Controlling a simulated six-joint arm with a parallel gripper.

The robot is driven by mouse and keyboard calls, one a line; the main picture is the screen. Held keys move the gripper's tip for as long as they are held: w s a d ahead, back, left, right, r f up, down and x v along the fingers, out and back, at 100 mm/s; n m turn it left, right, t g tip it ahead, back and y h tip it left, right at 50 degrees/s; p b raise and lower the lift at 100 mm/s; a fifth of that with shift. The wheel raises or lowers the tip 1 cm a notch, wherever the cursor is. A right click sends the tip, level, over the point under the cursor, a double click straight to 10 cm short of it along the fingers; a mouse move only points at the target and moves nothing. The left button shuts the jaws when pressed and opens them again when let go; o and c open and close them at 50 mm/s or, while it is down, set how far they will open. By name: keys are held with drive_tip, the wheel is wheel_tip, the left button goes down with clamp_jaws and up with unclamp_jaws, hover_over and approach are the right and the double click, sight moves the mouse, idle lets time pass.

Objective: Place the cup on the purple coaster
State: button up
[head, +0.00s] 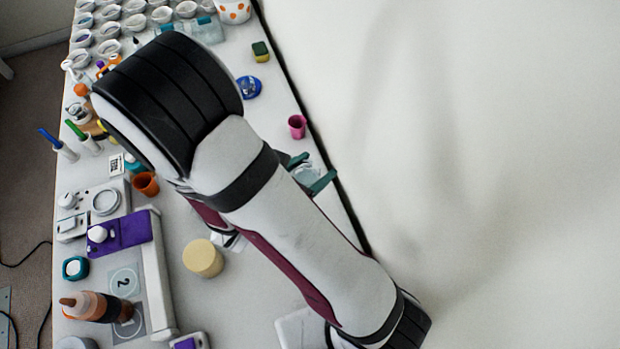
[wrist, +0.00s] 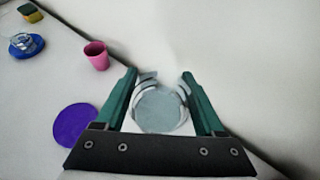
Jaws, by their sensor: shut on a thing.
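My gripper (head: 310,172) has green fingers and is shut on a clear, greyish cup (head: 306,175), near the table's right edge. In the wrist view the cup (wrist: 161,110) sits between both fingertips (wrist: 160,98), seen from above with its round rim and base showing. The round purple coaster (wrist: 76,125) lies flat and empty on the table, just left of my gripper in the wrist view. The cup is beside the coaster, not over it. I cannot tell whether the cup touches the table. My arm hides the coaster in the head view.
A pink cup (head: 297,126) stands close by, also in the wrist view (wrist: 97,56). A blue round object (head: 248,87) and a yellow-green sponge (head: 260,51) lie farther along. A pale yellow round block (head: 203,258) is left of my arm. The table's left side is crowded.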

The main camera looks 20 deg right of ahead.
drive_tip(key=w+a+r, duration=0.2)
drive_tip(key=w+a, duration=0.6)
drive_tip(key=w, duration=0.4)
wheel_tip(320, 180, down, 9)
drive_tip(key=shift+f, duration=0.15)
drive_tip(key=shift+f, duration=0.1)
